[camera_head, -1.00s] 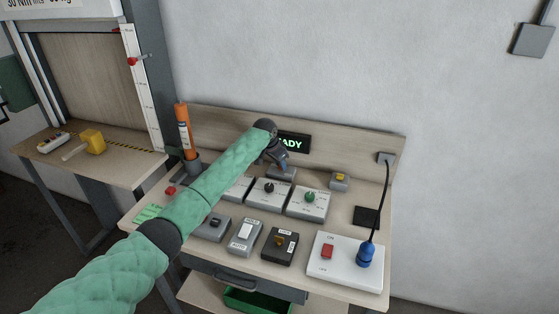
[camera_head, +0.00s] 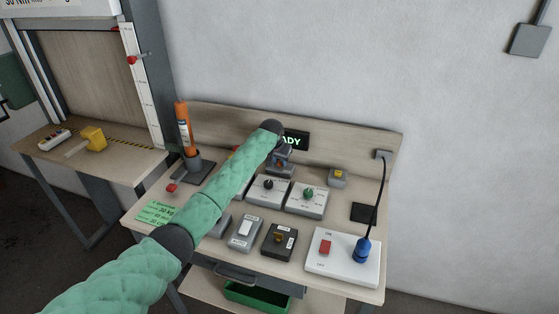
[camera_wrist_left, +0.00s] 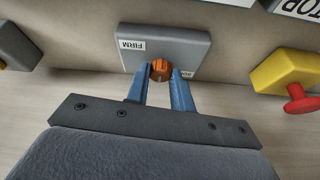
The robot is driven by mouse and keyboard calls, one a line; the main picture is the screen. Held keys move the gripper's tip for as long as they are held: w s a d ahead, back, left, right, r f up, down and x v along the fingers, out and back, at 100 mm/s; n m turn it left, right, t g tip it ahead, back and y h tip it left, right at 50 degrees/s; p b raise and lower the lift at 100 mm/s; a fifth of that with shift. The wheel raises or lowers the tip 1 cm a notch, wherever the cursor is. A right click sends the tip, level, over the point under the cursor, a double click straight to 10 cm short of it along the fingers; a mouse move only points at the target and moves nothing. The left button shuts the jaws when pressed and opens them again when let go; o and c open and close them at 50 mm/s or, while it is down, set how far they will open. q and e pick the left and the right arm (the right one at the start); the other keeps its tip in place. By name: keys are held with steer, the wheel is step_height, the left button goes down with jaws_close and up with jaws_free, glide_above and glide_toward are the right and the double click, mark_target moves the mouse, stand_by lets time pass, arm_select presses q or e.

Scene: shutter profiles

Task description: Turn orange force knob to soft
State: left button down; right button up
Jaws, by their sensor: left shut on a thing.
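The orange force knob (camera_wrist_left: 160,69) sits on the front of a grey box (camera_wrist_left: 190,45) in the left wrist view. A label reading FIRM, upside down in this view, is on the box left of the knob. A second label on the right is mostly hidden by a finger. The blue fingers of my left gripper (camera_wrist_left: 160,76) stand on both sides of the knob and are shut on it. In the head view the box is at the back of the bench, below the display, and my left gripper (camera_head: 281,163) covers much of it. My right gripper is not in view.
In the head view, dial boxes with a black knob (camera_head: 269,184) and a green knob (camera_head: 308,193) stand in front. A yellow-topped box (camera_head: 339,177) is to the right. An orange cylinder (camera_head: 184,130) stands upright on the left.

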arm_select(q)
steer(key=shift+r, duration=0.15)
steer(key=c, duration=1.2)
jaws_free()
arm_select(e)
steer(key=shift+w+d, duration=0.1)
arm_select(q)
steer(key=shift+s+a+r+b, duration=0.1)
steer(key=shift+s+r+b, duration=0.05)
steer(key=shift+r+b, duration=0.2)
steer(key=b+v, duration=0.2)
steer(key=v, duration=0.4)
steer(key=shift+r, duration=0.4)
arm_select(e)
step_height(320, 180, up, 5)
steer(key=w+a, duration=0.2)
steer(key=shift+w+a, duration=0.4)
arm_select(q)
steer(key=shift+s+f, duration=0.1)
steer(key=shift+s, duration=0.05)
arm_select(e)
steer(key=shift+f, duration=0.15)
